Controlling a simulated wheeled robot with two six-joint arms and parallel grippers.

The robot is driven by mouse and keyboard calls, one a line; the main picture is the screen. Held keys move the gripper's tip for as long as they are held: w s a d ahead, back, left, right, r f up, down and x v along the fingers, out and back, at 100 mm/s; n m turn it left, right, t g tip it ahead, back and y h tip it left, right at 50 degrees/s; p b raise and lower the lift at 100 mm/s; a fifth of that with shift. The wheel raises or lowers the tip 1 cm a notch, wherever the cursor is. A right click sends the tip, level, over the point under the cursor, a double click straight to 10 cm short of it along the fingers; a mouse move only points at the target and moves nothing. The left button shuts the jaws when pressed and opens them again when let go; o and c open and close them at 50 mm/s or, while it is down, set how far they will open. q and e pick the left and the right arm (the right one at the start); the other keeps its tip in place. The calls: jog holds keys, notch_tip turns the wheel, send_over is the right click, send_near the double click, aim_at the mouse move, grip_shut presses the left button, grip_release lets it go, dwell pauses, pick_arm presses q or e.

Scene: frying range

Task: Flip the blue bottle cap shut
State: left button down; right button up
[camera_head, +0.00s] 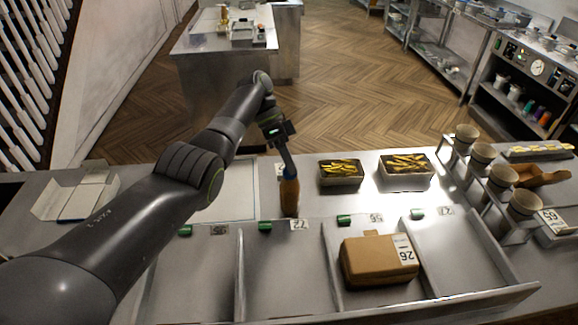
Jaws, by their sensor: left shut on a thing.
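A brown-orange bottle (289,197) stands upright on the steel counter, just behind the divided bins. Its blue cap (288,175) is at the top, small and partly covered by my gripper. I cannot tell from this view how far the cap is open. My left gripper (287,166) reaches down from above the bottle, its fingers together at the blue cap. It is shut on the cap. My right gripper is not in view.
Two metal trays of fries (341,181) stand right of the bottle. A brown box labelled 26 (378,262) lies in a front bin with low dividers. Several paper cones (481,154) stand in a rack at right. An open white carton (84,197) lies at left.

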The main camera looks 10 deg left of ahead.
pick_arm(q)
jog(key=c, duration=1.5)
grip_release()
jog(key=shift+w+r, duration=0.1)
jog(key=shift+r, duration=0.05)
jog(key=shift+r, duration=0.25)
notch_tip(320, 180, up, 2)
jog(key=shift+r, duration=0.15)
notch_tip(320, 180, up, 5)
jog(key=p, duration=0.5)
jog(key=shift+r, duration=0.15)
jog(key=shift+r+p, duration=0.75)
jog(key=shift+p, duration=0.25)
